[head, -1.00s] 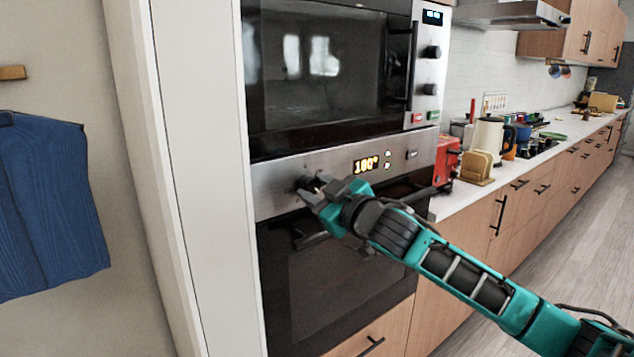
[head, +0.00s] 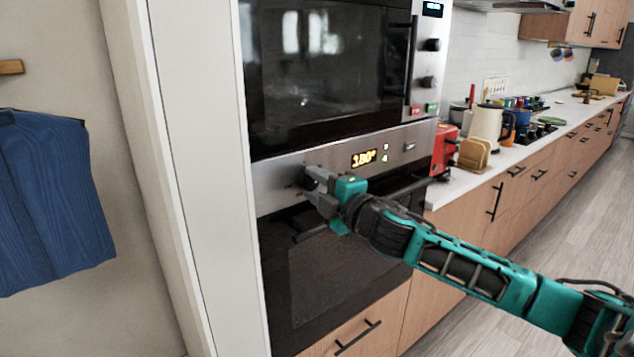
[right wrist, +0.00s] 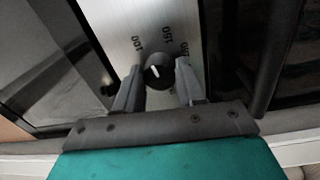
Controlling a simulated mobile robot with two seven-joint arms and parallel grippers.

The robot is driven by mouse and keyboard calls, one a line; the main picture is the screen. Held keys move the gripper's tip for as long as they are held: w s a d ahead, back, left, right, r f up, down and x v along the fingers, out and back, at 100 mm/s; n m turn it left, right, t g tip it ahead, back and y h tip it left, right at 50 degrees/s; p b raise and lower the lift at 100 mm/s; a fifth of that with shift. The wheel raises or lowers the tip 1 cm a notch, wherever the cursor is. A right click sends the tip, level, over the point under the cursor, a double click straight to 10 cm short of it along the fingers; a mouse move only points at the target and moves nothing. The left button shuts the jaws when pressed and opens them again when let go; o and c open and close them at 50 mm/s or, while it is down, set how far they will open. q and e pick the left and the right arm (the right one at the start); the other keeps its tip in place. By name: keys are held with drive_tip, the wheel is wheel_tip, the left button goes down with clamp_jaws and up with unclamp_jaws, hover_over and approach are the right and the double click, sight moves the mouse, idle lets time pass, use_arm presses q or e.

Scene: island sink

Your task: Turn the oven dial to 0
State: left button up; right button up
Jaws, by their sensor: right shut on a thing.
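The oven dial (right wrist: 158,72) is a round black knob with a white mark on the steel oven panel (head: 280,190). Parts of its number scale show around it in the right wrist view. In the head view the dial (head: 304,180) is partly hidden by my right gripper (head: 311,183). My right gripper (right wrist: 160,74) is shut on the dial, with one finger on each side of it. The lit oven display (head: 363,159) seems to read 180°. My left gripper is not in view.
An oven door (head: 340,270) with a dark handle lies below the panel, and another oven (head: 320,75) sits above. A red toaster (head: 444,150) and a kettle (head: 487,125) stand on the counter to the right. The floor (head: 520,285) at right is clear.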

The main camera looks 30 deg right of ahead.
drive_tip(key=n, duration=0.4)
drive_tip(key=shift+n, duration=0.4)
drive_tip(key=n, duration=0.3)
drive_tip(key=shift+r+n+y, duration=0.1)
drive_tip(key=shift+n+y, duration=0.3)
drive_tip(key=n, duration=0.4)
drive_tip(key=shift+n, duration=2.2)
drive_tip(key=o, duration=1)
drive_tip(key=shift+o, duration=0.2)
